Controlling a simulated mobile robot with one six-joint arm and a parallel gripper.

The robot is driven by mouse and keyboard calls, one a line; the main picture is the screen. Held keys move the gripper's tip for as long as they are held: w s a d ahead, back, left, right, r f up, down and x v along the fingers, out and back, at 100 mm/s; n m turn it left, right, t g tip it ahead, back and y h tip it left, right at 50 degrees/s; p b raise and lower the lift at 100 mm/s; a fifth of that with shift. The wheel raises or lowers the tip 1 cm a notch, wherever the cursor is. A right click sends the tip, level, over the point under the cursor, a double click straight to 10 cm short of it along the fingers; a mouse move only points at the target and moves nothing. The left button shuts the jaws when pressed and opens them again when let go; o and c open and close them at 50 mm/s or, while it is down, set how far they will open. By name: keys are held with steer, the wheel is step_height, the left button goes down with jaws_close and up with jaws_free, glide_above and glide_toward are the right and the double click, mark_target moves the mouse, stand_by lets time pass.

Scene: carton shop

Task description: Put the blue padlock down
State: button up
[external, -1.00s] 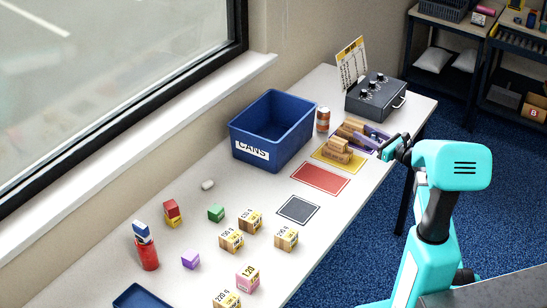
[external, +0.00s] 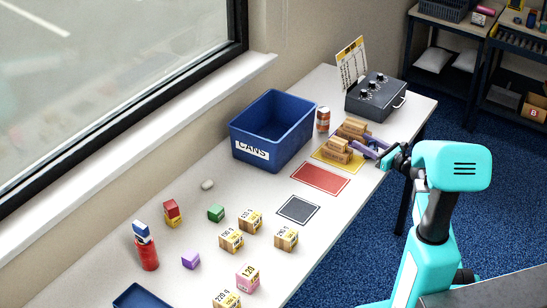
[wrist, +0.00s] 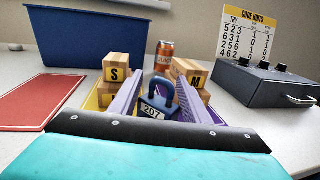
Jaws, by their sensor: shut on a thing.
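The blue padlock (wrist: 156,106), marked 207, is upright between the two purple fingers of my gripper (wrist: 160,92) in the wrist view. My gripper is shut on it. In the external view my gripper (external: 368,148) is at the right edge of the yellow mat (external: 323,154), close to the wooden boxes, and the padlock cannot be made out there. I cannot tell whether the padlock touches the table.
Wooden boxes marked S (wrist: 116,73) and M (wrist: 195,80) flank the fingers. An orange can (wrist: 164,57) stands behind. A dark dial box (external: 376,98) is at the back right. A blue CANS bin (external: 272,130) and a bare red mat (external: 320,178) lie to the left.

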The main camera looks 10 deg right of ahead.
steer(key=shift+f, duration=0.45)
steer(key=o, duration=1.3)
steer(key=shift+r, duration=0.2)
steer(key=shift+r, duration=0.25)
steer(key=shift+s+r, duration=0.15)
steer(key=v, duration=0.8)
steer(key=shift+s+d+b, duration=0.1)
steer(key=shift+d+b, duration=0.05)
steer(key=shift+b, duration=0.15)
steer(key=shift+s+d+p, duration=0.25)
steer(key=shift+p, duration=0.05)
steer(key=shift+d+p, duration=0.1)
steer(key=shift+p, duration=0.55)
steer(key=shift+s+d+p, duration=0.25)
steer(key=shift+s+p, duration=0.1)
steer(key=shift+p, duration=0.8)
